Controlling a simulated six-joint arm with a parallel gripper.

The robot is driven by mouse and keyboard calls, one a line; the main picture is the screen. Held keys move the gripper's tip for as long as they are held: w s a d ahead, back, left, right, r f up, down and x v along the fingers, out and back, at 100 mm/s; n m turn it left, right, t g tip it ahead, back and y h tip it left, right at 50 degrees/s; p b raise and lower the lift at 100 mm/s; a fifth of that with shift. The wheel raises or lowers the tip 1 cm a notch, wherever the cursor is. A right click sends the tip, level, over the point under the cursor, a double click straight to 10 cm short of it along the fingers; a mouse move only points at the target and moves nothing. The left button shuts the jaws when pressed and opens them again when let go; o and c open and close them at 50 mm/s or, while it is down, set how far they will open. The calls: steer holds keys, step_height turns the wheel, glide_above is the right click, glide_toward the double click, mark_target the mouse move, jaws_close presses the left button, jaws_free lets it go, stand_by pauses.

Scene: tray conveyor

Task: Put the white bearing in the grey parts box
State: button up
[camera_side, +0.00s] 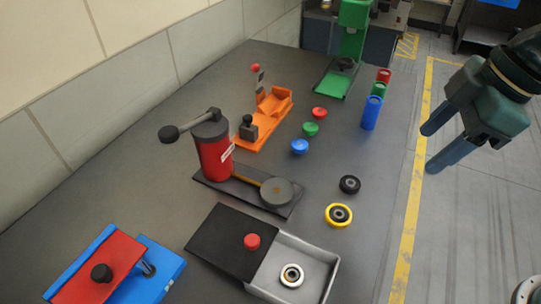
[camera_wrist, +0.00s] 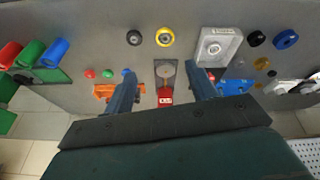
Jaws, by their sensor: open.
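The grey parts box (camera_side: 328,270) stands at the front of the table, partly covered by a black lid (camera_side: 225,236) with a red knob. The white bearing (camera_side: 291,275) lies flat inside the open part of the box, apart from my gripper. In the wrist view the box (camera_wrist: 232,38) is at upper right with the bearing (camera_wrist: 213,48) in it. My gripper (camera_side: 430,148) is open and empty, raised off the right side of the table. Its two fingers (camera_wrist: 160,82) also show in the wrist view, spread apart with nothing held between them.
A black bearing (camera_side: 350,184) and a yellow bearing (camera_side: 339,215) lie behind the box. A red press (camera_side: 214,150) stands left of them. A blue and red device (camera_side: 110,268) is at front left. Coloured cylinders (camera_side: 372,112) and buttons (camera_side: 300,146) stand farther back.

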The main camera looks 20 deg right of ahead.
steer(key=s+d+r+m+t+h, duration=0.1)
steer(key=s+d+m, duration=0.4)
steer(key=d, duration=0.3)
steer(key=s+d+m+t+h, duration=0.1)
steer(key=s+d+m+t, duration=0.1)
steer(key=s+d+m, duration=0.3)
steer(key=d+m, duration=0.1)
steer(key=d, duration=0.2)
steer(key=shift+d+r+h, duration=0.25)
steer(key=shift+r+h, duration=0.15)
